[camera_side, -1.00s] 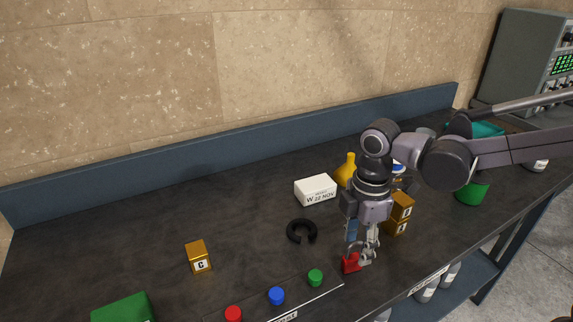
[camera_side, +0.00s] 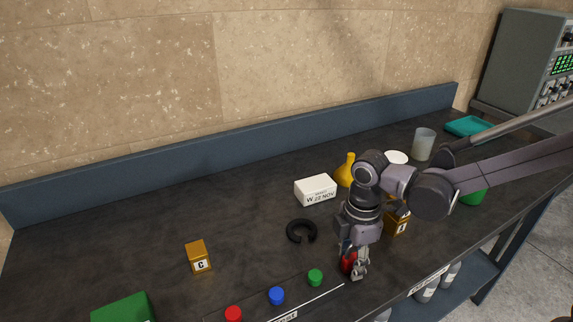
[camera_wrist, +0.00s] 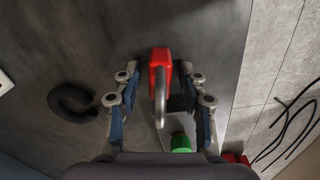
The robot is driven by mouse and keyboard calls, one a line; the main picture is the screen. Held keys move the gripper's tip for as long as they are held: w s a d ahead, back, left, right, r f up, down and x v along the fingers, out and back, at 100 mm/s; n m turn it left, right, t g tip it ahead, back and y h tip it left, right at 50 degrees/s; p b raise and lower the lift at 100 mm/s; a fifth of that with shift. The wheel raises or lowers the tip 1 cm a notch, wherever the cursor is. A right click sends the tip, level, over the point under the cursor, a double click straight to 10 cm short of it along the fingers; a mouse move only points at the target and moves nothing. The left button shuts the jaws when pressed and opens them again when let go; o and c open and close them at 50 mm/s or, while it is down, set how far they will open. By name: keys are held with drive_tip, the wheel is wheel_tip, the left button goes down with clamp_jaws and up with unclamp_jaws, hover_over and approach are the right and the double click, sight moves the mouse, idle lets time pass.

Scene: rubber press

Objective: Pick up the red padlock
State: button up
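The red padlock (camera_side: 348,262) rests on the dark bench near its front edge, partly hidden behind my gripper in the side view. In the wrist view the padlock's red body (camera_wrist: 160,60) and grey shackle are clear, with the shackle pointing toward my palm. My gripper (camera_side: 353,272) is lowered around the padlock. In the wrist view my gripper (camera_wrist: 160,75) has one blue-padded finger on each side of it, with a visible gap on both sides. The fingers are open.
A button panel with red, blue and green (camera_side: 315,277) buttons lies just left of my gripper. A black open ring (camera_side: 301,231), a white box (camera_side: 315,190) and a yellow flask (camera_side: 345,172) stand behind. A lettered gold block (camera_side: 397,224) is close on the right.

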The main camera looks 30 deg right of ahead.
clamp_jaws()
drive_tip(key=shift+r, duration=0.15)
